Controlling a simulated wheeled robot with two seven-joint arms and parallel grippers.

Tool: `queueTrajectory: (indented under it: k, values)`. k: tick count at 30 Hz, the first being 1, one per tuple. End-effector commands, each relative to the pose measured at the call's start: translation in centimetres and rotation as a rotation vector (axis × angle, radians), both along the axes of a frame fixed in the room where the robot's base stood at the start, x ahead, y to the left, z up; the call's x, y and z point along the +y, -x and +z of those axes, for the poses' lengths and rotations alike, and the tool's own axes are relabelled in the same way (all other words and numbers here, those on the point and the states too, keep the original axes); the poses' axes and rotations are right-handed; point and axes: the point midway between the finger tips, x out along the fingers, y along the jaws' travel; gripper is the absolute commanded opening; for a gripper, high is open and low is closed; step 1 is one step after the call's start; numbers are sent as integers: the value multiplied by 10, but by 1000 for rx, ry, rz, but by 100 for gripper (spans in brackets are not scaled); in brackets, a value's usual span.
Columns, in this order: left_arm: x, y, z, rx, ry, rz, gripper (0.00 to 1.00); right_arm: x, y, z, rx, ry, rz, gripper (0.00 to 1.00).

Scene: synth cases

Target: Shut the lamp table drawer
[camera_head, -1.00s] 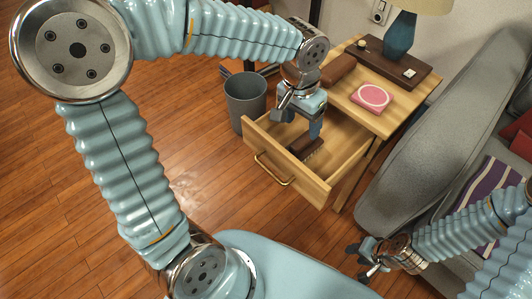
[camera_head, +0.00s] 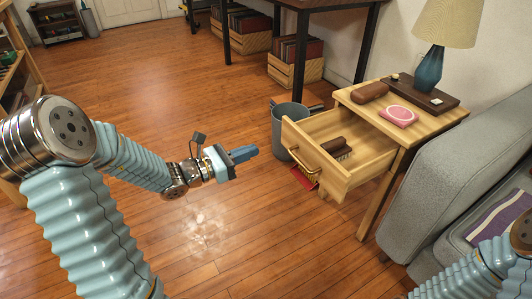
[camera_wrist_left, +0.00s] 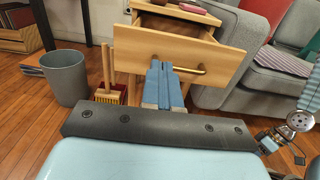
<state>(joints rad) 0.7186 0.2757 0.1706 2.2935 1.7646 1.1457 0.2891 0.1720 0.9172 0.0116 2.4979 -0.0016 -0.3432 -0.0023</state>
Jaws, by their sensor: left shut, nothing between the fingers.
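The lamp table (camera_head: 440,125) is light wood, and its drawer (camera_head: 345,178) stands pulled far out. A brass bar handle (camera_head: 304,164) is on the drawer front. A brown brush (camera_head: 336,147) lies inside the drawer. My left gripper (camera_head: 254,153) is shut and empty, left of the drawer front, pointing toward it. In the left wrist view the closed blue fingers (camera_wrist_left: 165,72) overlap the drawer front (camera_wrist_left: 205,58) and hide part of the handle (camera_wrist_left: 190,71); contact cannot be told there. My right arm shows at the lower right; its jaws are not clear.
A grey bin (camera_head: 283,135) and a red dustpan (camera_head: 303,179) are by the drawer. A grey sofa (camera_head: 440,185) flanks the table.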

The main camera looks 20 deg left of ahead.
Motion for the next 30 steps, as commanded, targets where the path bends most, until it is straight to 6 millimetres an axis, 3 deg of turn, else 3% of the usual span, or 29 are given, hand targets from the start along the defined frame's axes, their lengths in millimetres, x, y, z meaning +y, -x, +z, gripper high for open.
queueTrajectory:
  k: [18,30]
  values:
    - [-73,-90,0,-2,-2,-8,0,0,-1,-16,-2,-1,-1,43]
    - [-84,-105,1,-2,-3,-6,0,0,-1,-17,-3,-1,-1,43]
